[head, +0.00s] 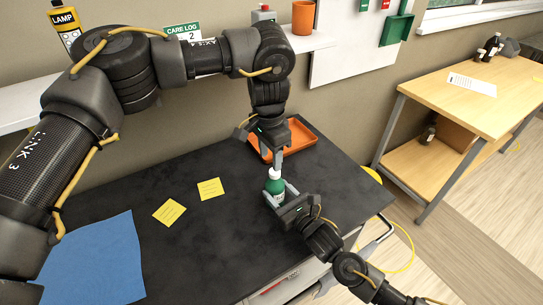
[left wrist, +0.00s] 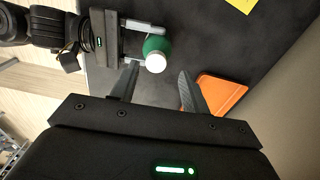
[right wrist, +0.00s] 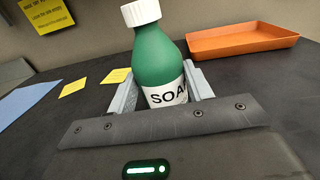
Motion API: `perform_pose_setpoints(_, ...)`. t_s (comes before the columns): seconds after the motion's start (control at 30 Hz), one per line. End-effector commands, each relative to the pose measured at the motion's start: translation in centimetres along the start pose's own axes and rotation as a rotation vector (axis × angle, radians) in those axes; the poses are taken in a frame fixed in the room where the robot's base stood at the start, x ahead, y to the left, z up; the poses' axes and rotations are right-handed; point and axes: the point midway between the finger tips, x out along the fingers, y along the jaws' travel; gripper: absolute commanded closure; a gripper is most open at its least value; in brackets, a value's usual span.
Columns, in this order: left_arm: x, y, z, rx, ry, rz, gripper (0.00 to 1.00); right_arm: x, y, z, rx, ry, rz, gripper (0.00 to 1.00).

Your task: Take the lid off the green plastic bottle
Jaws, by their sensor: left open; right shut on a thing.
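The green plastic bottle (head: 273,187) stands on the black table top, with a white lid (head: 274,173) on it. In the right wrist view the bottle (right wrist: 160,62) carries a label reading "SOA" and its ribbed white lid (right wrist: 141,12) is on top. My right gripper (head: 281,195) is shut on the bottle body, one finger on each side. My left gripper (head: 277,160) points down just above and behind the lid. In the left wrist view its fingers (left wrist: 159,90) are apart and empty, with the lid (left wrist: 156,63) beyond their tips.
An orange tray (head: 318,143) lies behind the bottle on the black table (head: 225,235). Two yellow notes (head: 210,188) and a blue cloth (head: 95,262) lie to the left. A wooden bench (head: 450,90) stands at right.

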Motion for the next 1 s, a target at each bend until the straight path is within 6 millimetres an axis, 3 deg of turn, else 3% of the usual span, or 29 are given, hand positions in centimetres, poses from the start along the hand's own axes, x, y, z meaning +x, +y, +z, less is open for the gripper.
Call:
perform_pose_setpoints(0.13, -2.0, -0.8, -0.5, 0.025, 0.008, -0.067, 0.54, -0.1, 0.1, -0.3, 0.0, 0.007, 0.001, 1.0)
perform_pose_setpoints(0.27, -2.5, -1.0, -0.7, 0.267, -0.002, -0.081, 0.54, -0.1, 0.1, -0.3, 0.0, 0.007, 0.001, 1.0)
perform_pose_setpoints(1.0, -2.9, -0.1, -1.0, 2.132, -0.049, -0.025, 0.54, -0.1, 0.0, -0.2, -0.001, 0.006, 0.0, 1.0)
